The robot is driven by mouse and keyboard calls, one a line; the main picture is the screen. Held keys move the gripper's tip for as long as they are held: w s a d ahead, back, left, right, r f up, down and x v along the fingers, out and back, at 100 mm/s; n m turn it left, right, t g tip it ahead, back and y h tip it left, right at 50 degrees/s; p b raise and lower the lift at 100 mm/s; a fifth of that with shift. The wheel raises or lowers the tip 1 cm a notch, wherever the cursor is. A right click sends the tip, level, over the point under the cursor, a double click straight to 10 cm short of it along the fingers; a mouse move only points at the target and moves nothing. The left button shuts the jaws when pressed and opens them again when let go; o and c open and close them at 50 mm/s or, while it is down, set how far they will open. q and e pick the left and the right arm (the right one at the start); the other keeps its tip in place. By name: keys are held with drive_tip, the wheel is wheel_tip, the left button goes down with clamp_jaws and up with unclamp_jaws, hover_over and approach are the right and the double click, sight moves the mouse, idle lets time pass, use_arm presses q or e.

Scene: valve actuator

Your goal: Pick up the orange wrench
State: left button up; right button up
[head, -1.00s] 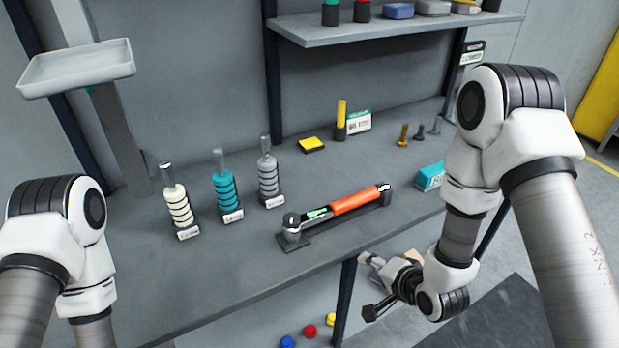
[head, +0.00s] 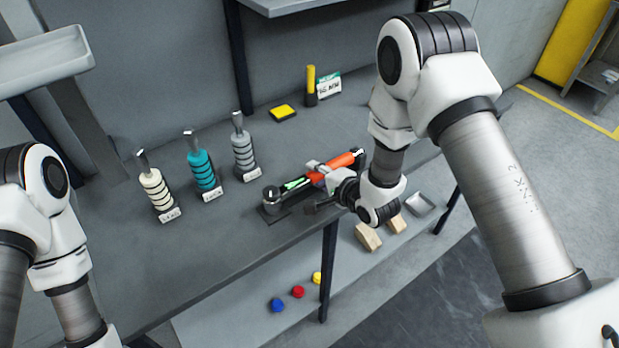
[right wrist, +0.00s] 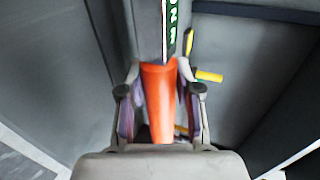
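The orange wrench (head: 340,161) lies on a dark holder (head: 272,212) near the front edge of the grey bench. It has an orange handle and a green-lit display. My right gripper (head: 317,186) is at the handle, open, and covers part of it in the head view. In the right wrist view, the orange handle (right wrist: 158,100) runs between the two fingers of my right gripper (right wrist: 160,105), with a finger on each side. Narrow gaps seem to show beside the handle. My left gripper is out of view; only its arm shows at the left.
White (head: 157,190), teal (head: 203,172) and grey (head: 243,152) ringed posts stand left of the wrench. A yellow block (head: 283,112) and a yellow-topped cylinder (head: 311,82) are behind.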

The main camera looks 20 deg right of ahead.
clamp_jaws()
